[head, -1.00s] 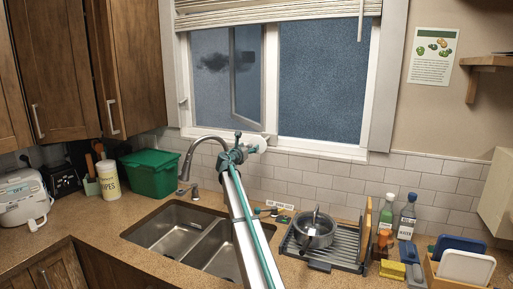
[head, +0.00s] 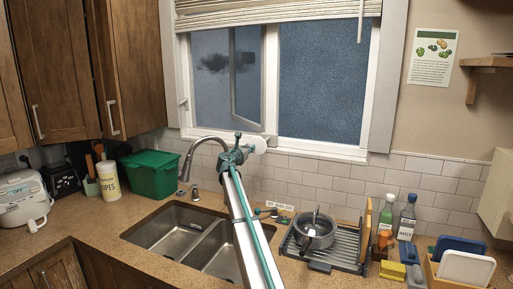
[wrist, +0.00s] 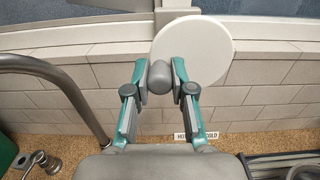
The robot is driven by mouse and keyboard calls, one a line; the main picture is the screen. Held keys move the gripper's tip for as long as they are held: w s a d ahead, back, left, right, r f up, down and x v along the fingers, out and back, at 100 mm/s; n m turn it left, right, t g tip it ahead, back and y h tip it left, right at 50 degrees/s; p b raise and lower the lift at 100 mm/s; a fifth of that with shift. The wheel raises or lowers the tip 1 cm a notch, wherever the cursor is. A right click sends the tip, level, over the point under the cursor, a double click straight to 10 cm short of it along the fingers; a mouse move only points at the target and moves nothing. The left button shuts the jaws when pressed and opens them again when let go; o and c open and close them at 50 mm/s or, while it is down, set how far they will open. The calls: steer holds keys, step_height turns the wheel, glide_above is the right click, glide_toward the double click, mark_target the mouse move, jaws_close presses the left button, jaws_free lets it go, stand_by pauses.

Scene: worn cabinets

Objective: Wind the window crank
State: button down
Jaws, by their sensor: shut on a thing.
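The window crank shows in the wrist view as a grey knob (wrist: 160,77) in front of a round white disc (wrist: 205,45). My gripper (wrist: 160,76) has its two teal-and-grey fingers closed on either side of the knob. In the head view the white disc (head: 259,144) shows just right of my gripper (head: 243,149), by the window's lower sill. My arm hides the knob there. The left window sash (head: 247,75) stands ajar, at an angle to the frame. The right pane (head: 322,80) is fixed-looking and closed.
The curved faucet (head: 189,155) stands close to the left of my gripper, above the double sink (head: 175,232). A dish rack (head: 345,243) with a pot (head: 315,232) stands at right. A green bin (head: 150,174) stands at left. A rolled blind (head: 270,12) hangs above.

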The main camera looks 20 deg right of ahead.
mark_target(256, 152)
steer(key=shift+n+p, duration=0.4)
steer(key=shift+p, duration=0.25)
steer(key=n+p, duration=0.2)
steer(key=p, duration=0.1)
steer(key=shift+s+f+p, duration=0.15)
steer(key=shift+f+p, duration=0.1)
steer(key=shift+p, duration=0.05)
steer(key=shift+d+f+n+p, duration=0.15)
steer(key=shift+f+n+p, duration=0.25)
steer(key=shift+n+p, duration=0.65)
steer(key=n, duration=0.3)
steer(key=f+n, duration=0.1)
steer(key=shift+s+d+n, duration=0.3)
steer(key=shift+s+n, duration=0.05)
steer(key=shift+s, duration=0.05)
steer(key=n, duration=0.3)
steer(key=s+d+n, duration=0.1)
steer(key=shift+f+n, duration=0.35)
steer(key=shift+n, duration=0.05)
steer(key=c, duration=0.9)
jaws_free()
